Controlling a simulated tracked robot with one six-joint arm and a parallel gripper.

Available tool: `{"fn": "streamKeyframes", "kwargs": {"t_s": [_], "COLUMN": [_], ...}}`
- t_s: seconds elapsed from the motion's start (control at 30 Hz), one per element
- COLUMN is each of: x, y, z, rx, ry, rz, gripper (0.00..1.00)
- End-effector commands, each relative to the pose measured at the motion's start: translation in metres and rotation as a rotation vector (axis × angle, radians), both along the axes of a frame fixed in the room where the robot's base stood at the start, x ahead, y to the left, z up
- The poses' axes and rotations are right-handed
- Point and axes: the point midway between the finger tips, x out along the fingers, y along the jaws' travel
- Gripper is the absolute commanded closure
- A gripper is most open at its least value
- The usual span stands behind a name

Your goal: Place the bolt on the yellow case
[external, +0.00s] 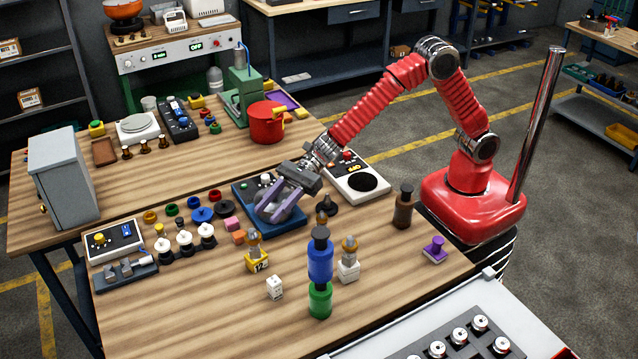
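My gripper (277,212) reaches down from the right over a dark blue device (244,190) with a round grey part near the middle of the front table. Its purple-grey fingers are over or around the round grey part; whether they touch it is not clear. I cannot make out a bolt for certain; a small purple piece with a knob (435,249) stands near the table's right edge. A small yellow block (257,262) marked with a number stands front of my gripper, with a brass-and-clear piece (253,240) on it. I cannot tell whether this block is the yellow case.
A stacked blue and green cylinder (320,265) stands at the front. A white block (347,271), a die (275,287) and a brown bottle (403,208) are nearby. A white device (358,183) sits right of my gripper.

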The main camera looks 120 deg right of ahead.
Motion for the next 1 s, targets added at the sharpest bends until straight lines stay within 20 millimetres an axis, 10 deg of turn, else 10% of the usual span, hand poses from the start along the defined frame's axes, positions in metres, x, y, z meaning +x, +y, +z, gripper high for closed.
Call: {"fn": "streamKeyframes", "kwargs": {"t_s": [0.37, 1.0], "x": [-0.031, -0.221], "y": [0.029, 0.112], "z": [0.031, 0.088], "rx": [-0.158, -0.942], "ry": [-0.055, -0.306], "rz": [0.139, 0.790], "gripper": [0.63, 0.63]}}
